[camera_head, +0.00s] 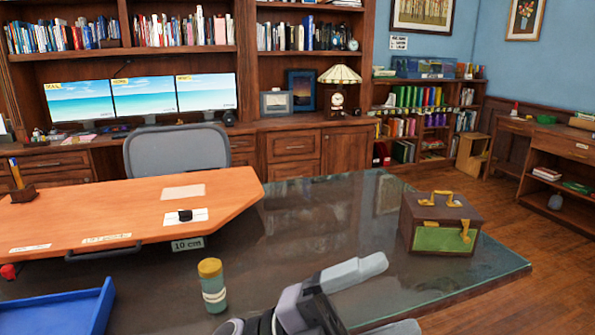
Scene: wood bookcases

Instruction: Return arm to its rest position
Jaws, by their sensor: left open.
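My left gripper (398,294) shows at the bottom centre, above the dark glass desk top (340,225). Its two grey fingers point right and are spread apart, with nothing visible between them. The lower finger is partly cut off by the bottom edge of the view. My right gripper is not in view.
A jar with a yellow lid (213,285) stands left of the gripper. A brown-and-green box with yellow handles (439,222) stands at the desk's right. A blue tray (55,312) lies at lower left. An orange raised board (130,208) spans the left. The desk's middle is clear.

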